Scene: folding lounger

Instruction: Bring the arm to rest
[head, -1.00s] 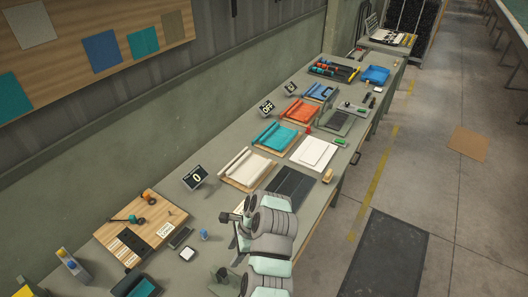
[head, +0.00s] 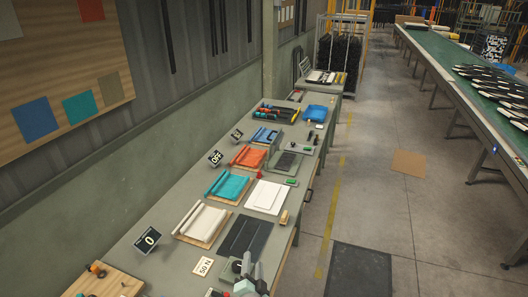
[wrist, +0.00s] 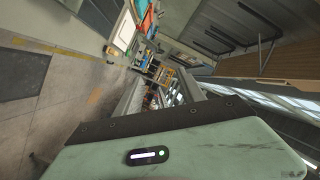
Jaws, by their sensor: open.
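My gripper (wrist: 158,88) shows in the wrist view beyond the pale green wrist housing, its two grey fingers apart with nothing seen between them. The rest of the arm is cut off by the frame edge.
On the bench lie a dark panel (head: 245,236), a white cloth roll (head: 200,222), a teal roll (head: 228,186), an orange roll (head: 249,157) and a white board (head: 268,197). A green conveyor (head: 455,75) stands at right. The floor aisle between is mostly clear.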

